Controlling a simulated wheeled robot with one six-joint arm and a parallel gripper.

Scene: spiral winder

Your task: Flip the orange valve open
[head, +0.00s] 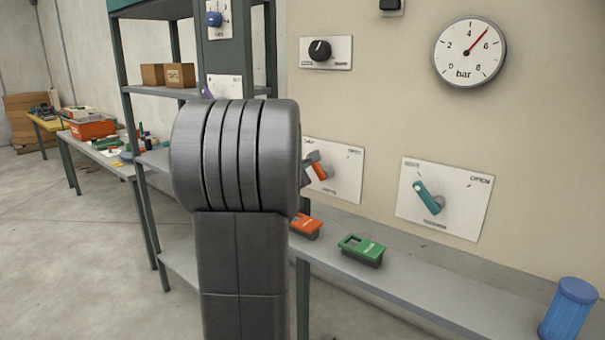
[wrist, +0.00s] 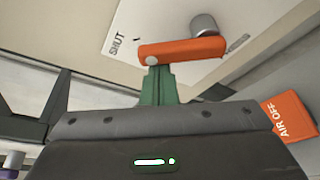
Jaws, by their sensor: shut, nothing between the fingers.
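The orange valve is a flat lever on a grey pivot, mounted on a white plate (head: 346,179) on the wall. In the head view the orange lever (head: 320,173) shows just right of my arm, which hides part of the plate. In the wrist view the orange lever (wrist: 190,50) runs from the grey pivot (wrist: 204,25) to its free end at the left, on the side of the word SHUT. My gripper (wrist: 157,70) is shut and empty, its green fingers together at the lever's free end. I cannot tell whether they touch it.
A teal lever (head: 430,198) on its own plate is to the right, below a pressure gauge (head: 469,52). A black knob (head: 319,50) is above. An orange block (wrist: 289,114) marked AIR OFF, a green block (head: 362,249) and a blue cylinder (head: 569,308) are below along the shelf.

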